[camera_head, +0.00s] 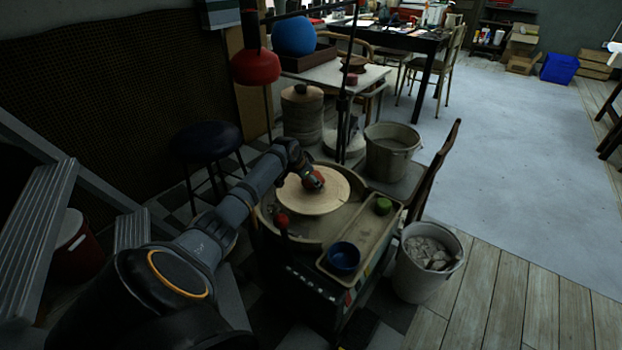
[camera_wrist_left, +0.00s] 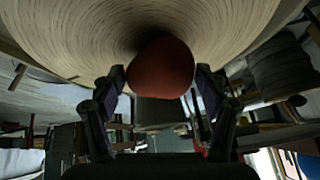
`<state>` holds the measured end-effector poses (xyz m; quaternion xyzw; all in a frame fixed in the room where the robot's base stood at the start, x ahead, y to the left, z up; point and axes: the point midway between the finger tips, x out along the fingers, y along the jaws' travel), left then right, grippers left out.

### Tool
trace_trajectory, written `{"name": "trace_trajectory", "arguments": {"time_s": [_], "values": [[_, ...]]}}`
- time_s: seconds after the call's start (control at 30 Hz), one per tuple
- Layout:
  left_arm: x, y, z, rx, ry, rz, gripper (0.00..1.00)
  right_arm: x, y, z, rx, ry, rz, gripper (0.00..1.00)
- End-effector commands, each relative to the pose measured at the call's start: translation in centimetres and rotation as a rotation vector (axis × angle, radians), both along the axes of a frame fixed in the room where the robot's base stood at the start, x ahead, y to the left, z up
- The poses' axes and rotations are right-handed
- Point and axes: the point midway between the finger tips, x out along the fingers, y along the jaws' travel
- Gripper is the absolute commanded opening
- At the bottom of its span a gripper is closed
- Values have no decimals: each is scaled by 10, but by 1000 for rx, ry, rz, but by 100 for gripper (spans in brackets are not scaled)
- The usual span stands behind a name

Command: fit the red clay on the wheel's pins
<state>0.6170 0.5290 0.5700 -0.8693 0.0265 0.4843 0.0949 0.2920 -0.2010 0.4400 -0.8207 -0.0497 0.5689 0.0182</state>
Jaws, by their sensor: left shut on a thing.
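The red clay (camera_wrist_left: 160,72) is a rounded red-brown lump between the fingers of my left gripper (camera_wrist_left: 160,84) in the left wrist view. The gripper is shut on it. In the head view my left gripper (camera_head: 312,180) is over the wheel's round pale disc (camera_head: 312,203), with a bit of the red clay (camera_head: 318,177) showing at its tip. The disc also fills the top of the wrist view (camera_wrist_left: 60,45), close to the clay. Whether the clay touches the disc cannot be told. No pins are visible. My right gripper is not in view.
A tray (camera_head: 350,240) on the wheel's right side holds a blue bowl (camera_head: 343,258) and a green lump (camera_head: 383,206). A grey bucket (camera_head: 392,152) stands behind, and a bucket of scraps (camera_head: 428,262) stands to the right. A dark stool (camera_head: 207,143) is left.

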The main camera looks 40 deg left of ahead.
Motion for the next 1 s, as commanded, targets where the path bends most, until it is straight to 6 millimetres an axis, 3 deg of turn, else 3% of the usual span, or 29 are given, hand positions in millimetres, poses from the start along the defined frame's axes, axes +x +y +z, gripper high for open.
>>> {"name": "trace_trajectory", "arguments": {"time_s": [0.2,0.23,0.4,0.77,0.87,1.0], "values": [[1,0,3,1,-6,-1,11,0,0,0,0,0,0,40],[1,0,3,2,-6,0,77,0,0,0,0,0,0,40],[1,0,2,2,-4,0,100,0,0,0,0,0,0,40],[-1,0,-2,-1,4,1,100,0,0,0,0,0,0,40],[-5,2,6,4,0,1,100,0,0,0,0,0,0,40],[-20,1,31,9,0,-1,100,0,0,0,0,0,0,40]]}}
